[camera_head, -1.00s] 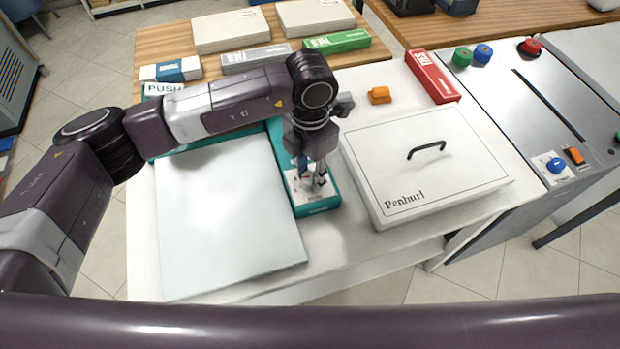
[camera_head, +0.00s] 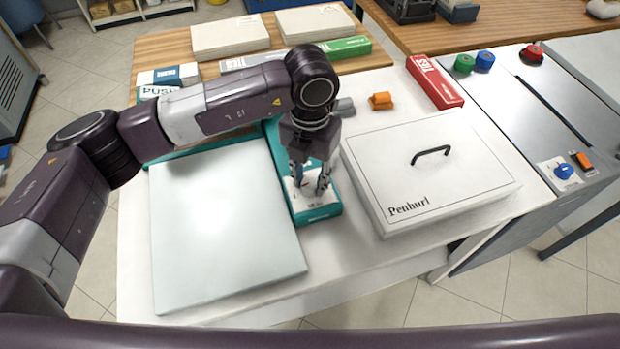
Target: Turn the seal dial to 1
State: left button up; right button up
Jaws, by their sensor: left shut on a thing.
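My left gripper (camera_head: 310,185) points down at the near end of a long teal unit (camera_head: 322,213) between the white press plate and the white lidded box. A white panel (camera_head: 316,200) with small dark print lies on the unit's top there. The gripper's two fingers stand apart, left and right, over this panel. They are shut on what appears to be the seal dial, which the fingers mostly hide; I cannot read its setting. My right gripper is out of view.
The pale flat plate (camera_head: 222,225) lies left of the gripper. The white box marked Penhurl (camera_head: 465,170), with a black handle, stands right. Further right, a grey machine (camera_head: 520,105) carries a blue knob (camera_head: 564,171) and an orange switch (camera_head: 582,160). An orange object (camera_head: 381,101) lies behind the box.

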aim_at(310, 182)
pick_arm(q)
jog(key=o, duration=1.1)
jog(key=shift+o, duration=0.2)
jog(key=shift+r, duration=0.1)
notch_tip(310, 182, up, 12)
